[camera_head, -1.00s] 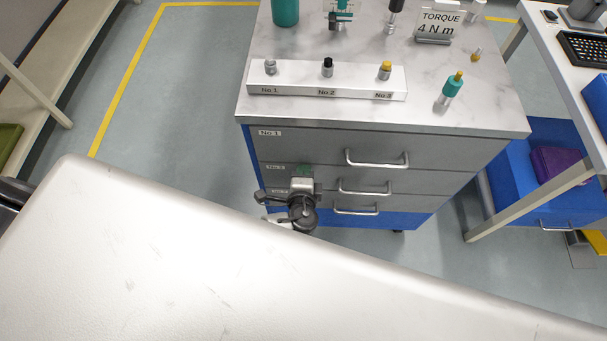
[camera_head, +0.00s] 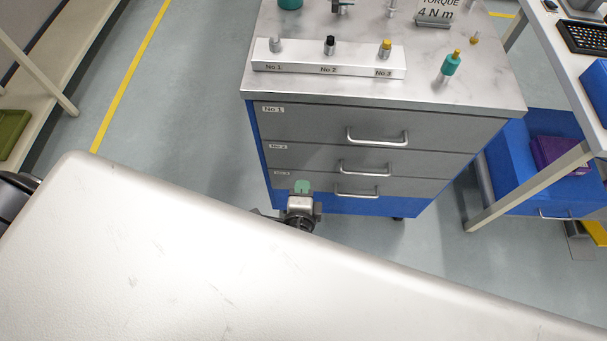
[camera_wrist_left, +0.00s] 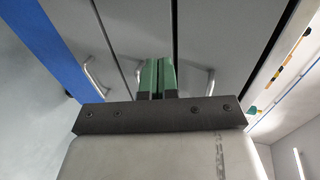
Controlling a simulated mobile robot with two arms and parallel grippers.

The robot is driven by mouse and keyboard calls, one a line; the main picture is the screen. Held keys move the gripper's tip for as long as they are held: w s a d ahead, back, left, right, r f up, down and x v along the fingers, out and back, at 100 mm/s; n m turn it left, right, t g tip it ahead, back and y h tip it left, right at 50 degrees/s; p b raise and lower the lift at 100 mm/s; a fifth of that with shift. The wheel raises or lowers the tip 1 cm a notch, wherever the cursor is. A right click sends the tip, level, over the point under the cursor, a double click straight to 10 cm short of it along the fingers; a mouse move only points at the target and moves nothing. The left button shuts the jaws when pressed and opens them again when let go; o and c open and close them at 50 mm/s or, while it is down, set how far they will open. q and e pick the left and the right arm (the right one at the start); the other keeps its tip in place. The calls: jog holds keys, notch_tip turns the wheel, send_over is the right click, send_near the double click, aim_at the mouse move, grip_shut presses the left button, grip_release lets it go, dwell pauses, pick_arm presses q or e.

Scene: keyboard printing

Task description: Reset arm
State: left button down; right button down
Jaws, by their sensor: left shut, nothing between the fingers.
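My left gripper (camera_head: 303,187) is in front of the lower drawers of the grey and blue cabinet, partly hidden behind my own large pale arm link in the head view. In the left wrist view its two green fingers (camera_wrist_left: 157,77) are together with nothing between them. They point at the drawer fronts (camera_wrist_left: 215,40), with drawer handles to either side. My right gripper is not in view.
The cabinet's marble top (camera_head: 330,95) holds a white rack (camera_head: 300,64) with several bits, a teal and yellow piece (camera_head: 450,64) and a torque sign (camera_head: 436,12). A desk (camera_head: 570,75) stands at right, with blue drawers (camera_head: 530,165) below. Floor at left is clear.

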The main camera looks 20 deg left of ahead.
pick_arm(q)
jog(key=s+a+f+n+g, duration=0.1)
jog(key=s+a+f+g, duration=0.15)
jog(key=f, duration=0.45)
jog(key=s+a+f+n+g+h, duration=0.1)
jog(key=s+a+f+g, duration=0.1)
jog(key=s+f+g, duration=0.3)
jog(key=s+a+f+n+g, duration=0.1)
jog(key=s+a+f, duration=0.15)
jog(key=f, duration=0.55)
jog(key=s+a+f+n+g+h, duration=0.1)
jog(key=s+f+n, duration=0.2)
jog(key=s, duration=0.3)
jog(key=s+a+f+n+g+h, duration=0.1)
jog(key=s+f+n+g, duration=0.1)
jog(key=s, duration=0.5)
jog(key=s+a+f+n+g+h+p, duration=0.1)
jog(key=s+a+f+n, duration=0.1)
jog(key=s+f+n, duration=0.2)
jog(key=s+f, duration=0.1)
jog(key=s, duration=0.2)
jog(key=shift+s+f, duration=0.2)
jog(key=shift+f, duration=0.2)
